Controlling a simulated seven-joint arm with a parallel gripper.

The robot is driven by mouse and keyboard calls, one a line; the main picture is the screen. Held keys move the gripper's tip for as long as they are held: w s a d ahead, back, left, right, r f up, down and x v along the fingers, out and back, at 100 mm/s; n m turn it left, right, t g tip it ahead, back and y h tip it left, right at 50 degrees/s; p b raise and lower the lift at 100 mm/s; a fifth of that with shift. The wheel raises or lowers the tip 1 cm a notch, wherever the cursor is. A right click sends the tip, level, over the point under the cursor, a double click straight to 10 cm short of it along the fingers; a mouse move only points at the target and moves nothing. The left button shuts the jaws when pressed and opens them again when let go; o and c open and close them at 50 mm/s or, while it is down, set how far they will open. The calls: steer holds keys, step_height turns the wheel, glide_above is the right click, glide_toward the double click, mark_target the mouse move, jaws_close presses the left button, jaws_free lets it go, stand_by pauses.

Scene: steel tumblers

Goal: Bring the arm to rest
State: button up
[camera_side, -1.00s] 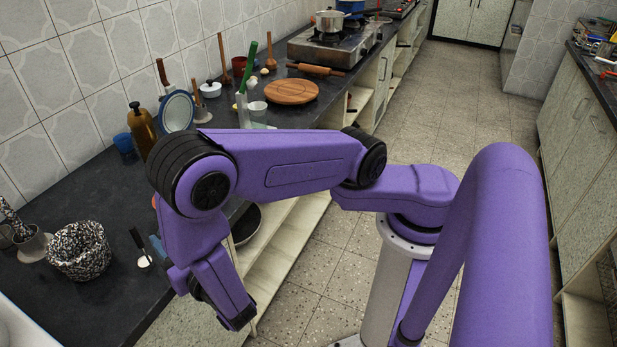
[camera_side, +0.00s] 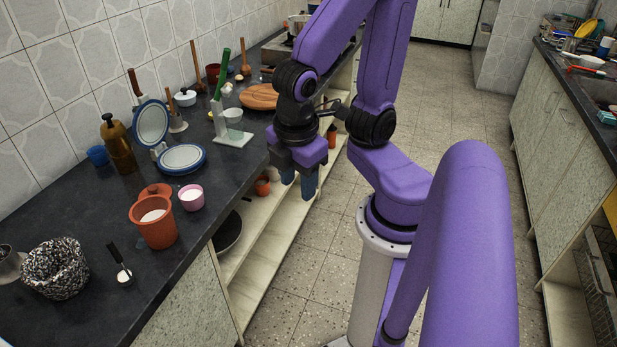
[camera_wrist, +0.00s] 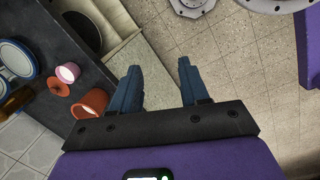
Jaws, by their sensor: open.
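My gripper (camera_side: 298,186) hangs fingers down in front of the counter edge, over the open lower shelf and floor, with my purple arm folded above it. In the wrist view my gripper (camera_wrist: 160,85) has two blue-grey fingers spread apart with nothing between them, and tiled floor shows beyond. No steel tumbler can be made out for certain; a metal cup (camera_side: 9,262) is cut off at the left edge of the side view.
The dark counter (camera_side: 95,218) holds a terracotta pot (camera_side: 154,228), a pink cup (camera_side: 191,198), a blue-rimmed plate (camera_side: 181,159), a speckled basket (camera_side: 56,270) and a white stand (camera_side: 233,138) near my arm. The floor (camera_side: 440,130) is clear.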

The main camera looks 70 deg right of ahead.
steer(key=shift+s+a+r+m+y, duration=0.2)
steer(key=shift+s+r+y, duration=0.1)
steer(key=shift+s+y, duration=0.25)
steer(key=shift+s+a+r+m+y, duration=0.1)
steer(key=shift+s+r+m+y, duration=0.1)
steer(key=shift+s+r+y, duration=0.3)
